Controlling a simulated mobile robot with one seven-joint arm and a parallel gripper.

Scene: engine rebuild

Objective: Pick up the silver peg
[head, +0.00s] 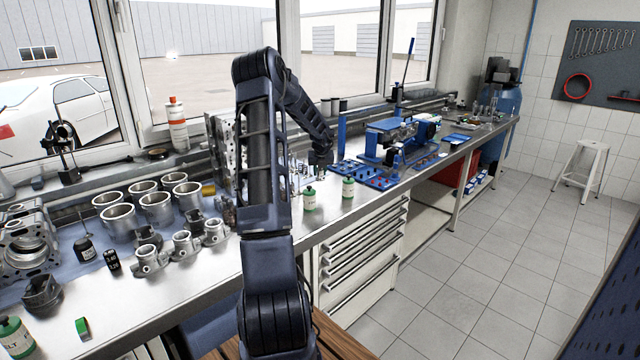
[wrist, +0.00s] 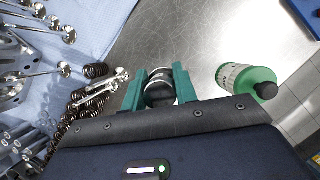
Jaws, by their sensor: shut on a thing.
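My gripper (wrist: 158,92) shows in the wrist view with its two green fingers closed on the silver peg (wrist: 160,90). The peg is short and round, with shiny silver bands and dark, possibly reflecting, parts. It sits between the fingertips over the bare metal bench top; whether it touches the bench I cannot tell. In the head view my gripper (head: 320,165) is at the end of my arm, above the bench behind the green bottles. The peg cannot be made out there.
Valves (wrist: 65,68) and dark springs (wrist: 72,112) are to the left. In the head view, metal cylinders (head: 156,207) crowd the bench left; a blue tray (head: 378,182) is to the right.

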